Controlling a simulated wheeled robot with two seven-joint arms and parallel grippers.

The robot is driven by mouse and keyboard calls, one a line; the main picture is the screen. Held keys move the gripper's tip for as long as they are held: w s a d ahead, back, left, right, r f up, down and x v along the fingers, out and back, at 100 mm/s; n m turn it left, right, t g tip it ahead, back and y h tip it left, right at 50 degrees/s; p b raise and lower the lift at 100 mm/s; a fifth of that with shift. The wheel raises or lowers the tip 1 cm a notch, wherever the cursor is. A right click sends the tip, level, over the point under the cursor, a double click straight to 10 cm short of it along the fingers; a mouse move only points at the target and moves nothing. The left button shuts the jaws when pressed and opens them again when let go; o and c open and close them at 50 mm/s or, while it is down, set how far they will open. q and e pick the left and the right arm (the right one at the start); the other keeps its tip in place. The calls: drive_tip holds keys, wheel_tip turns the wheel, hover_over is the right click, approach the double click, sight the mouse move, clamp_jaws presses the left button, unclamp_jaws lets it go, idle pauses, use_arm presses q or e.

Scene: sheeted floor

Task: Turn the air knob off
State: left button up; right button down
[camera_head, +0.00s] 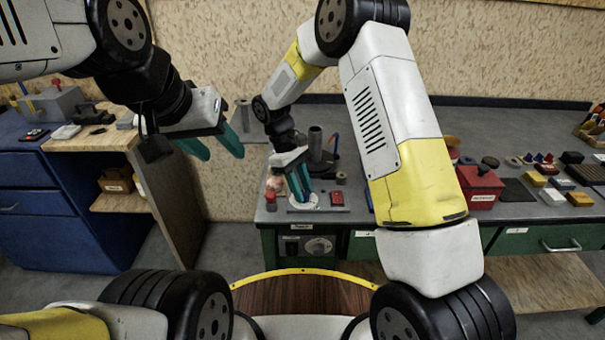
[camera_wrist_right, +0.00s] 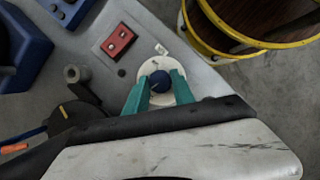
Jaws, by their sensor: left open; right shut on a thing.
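My left gripper (camera_head: 218,148) is open and empty, in the air left of the bench and apart from everything.
A dark cylinder (camera_head: 315,140) stands behind. A red box (camera_head: 480,187) and several small blocks fill the bench's right. A wooden-topped blue cabinet (camera_head: 80,140) stands left.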

drive_tip(key=shift+n+t, duration=0.4)
drive_tip(key=shift+n, duration=0.5)
drive_tip(key=c, duration=1.1)
unclamp_jaws()
drive_tip(key=shift+o, duration=0.2)
drive_tip(key=v, duration=0.6)
drive_tip(key=shift+w+a+r, duration=0.1)
drive_tip(key=shift+a+r, duration=0.35)
drive_tip(key=shift+r, duration=0.35)
